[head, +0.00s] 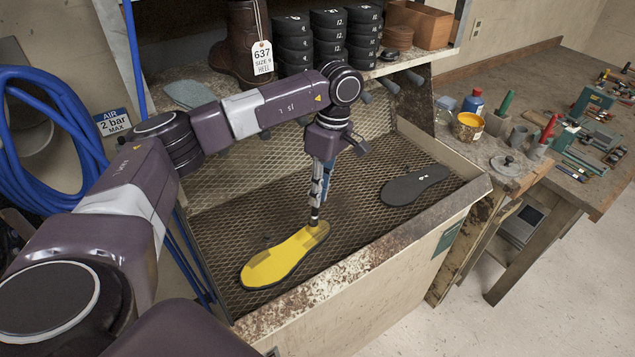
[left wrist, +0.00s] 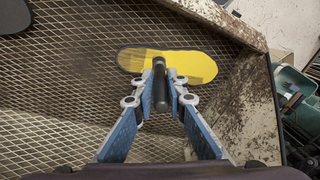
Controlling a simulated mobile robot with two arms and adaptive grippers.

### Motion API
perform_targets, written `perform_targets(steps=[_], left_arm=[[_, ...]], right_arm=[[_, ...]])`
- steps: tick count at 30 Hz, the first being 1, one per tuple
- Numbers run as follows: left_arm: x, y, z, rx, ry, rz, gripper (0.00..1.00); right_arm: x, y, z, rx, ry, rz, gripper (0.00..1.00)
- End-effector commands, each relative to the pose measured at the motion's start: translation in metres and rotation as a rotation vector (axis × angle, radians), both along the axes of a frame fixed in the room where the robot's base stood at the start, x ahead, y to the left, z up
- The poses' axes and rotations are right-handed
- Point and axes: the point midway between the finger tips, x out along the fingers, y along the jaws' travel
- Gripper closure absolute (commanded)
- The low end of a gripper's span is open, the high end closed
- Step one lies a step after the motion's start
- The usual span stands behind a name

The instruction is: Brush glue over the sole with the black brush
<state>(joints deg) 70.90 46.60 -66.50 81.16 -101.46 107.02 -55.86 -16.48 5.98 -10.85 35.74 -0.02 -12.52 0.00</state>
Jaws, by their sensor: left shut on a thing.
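A sole (head: 272,265) lies flat on the mesh bench. Its upper face is mostly bright yellow, inside a thin dark edge. It also shows in the left wrist view (left wrist: 200,66), where its left end looks duller; I cannot tell whether that is shadow or thinner glue. My left gripper (head: 318,192) points down over the sole's far end, shut on the black brush (left wrist: 160,86). The brush's lower tip is at the sole's far end; whether it touches is unclear. A glue pot (head: 467,127) with yellow inside stands on the side table. My right gripper is not in view.
A dark grey sole (head: 414,185) lies on the mesh, right of the yellow one. The bench's raised rusty rim (head: 385,248) runs along the front. A tagged boot (head: 242,40) stands on the shelf behind. Open mesh lies between the soles.

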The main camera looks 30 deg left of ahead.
Motion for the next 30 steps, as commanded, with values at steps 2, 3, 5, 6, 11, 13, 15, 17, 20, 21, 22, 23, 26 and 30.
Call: perform_targets(steps=[2, 3, 5, 6, 11, 13, 15, 17, 20, 21, 22, 23, 26, 30], left_arm=[[0.001, 0.004, -0.002, -0.001, 0.007, 0.036, 1.0], [0.001, 0.004, -0.004, -0.002, 0.008, 0.044, 1.0], [0.001, 0.005, -0.009, -0.001, 0.009, 0.047, 1.0], [0.001, 0.004, -0.013, -0.002, 0.009, 0.047, 1.0], [0.0, 0.004, -0.035, -0.002, 0.009, 0.045, 1.0], [0.0, 0.004, -0.044, -0.002, 0.009, 0.045, 1.0], [0.0, 0.004, -0.054, -0.002, 0.009, 0.043, 1.0], [-0.004, 0.009, -0.053, -0.001, 0.007, 0.045, 1.0], [-0.016, 0.017, -0.052, -0.001, 0.008, 0.043, 1.0], [-0.021, 0.02, -0.052, -0.001, 0.008, 0.043, 1.0], [-0.025, 0.023, -0.052, -0.001, 0.009, 0.042, 1.0], [-0.028, 0.025, -0.053, -0.001, 0.009, 0.043, 1.0], [-0.04, 0.033, -0.053, 0.0, 0.009, 0.043, 1.0], [-0.056, 0.044, -0.054, -0.002, 0.009, 0.043, 1.0]], right_arm=[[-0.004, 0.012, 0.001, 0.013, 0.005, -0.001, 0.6], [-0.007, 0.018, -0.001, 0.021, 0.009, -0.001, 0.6], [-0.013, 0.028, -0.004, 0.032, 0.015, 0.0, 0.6], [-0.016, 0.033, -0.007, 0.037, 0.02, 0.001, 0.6], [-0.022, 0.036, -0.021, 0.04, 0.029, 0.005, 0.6], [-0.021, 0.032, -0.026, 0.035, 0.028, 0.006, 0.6], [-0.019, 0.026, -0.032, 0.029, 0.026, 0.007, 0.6], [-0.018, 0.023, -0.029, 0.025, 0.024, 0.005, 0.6], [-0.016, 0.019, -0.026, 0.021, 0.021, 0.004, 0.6], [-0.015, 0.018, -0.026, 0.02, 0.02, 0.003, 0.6], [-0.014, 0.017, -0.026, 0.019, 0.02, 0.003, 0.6], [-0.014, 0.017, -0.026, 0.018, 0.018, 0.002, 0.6], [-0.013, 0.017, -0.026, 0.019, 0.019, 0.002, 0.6], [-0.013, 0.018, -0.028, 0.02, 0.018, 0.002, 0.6]])
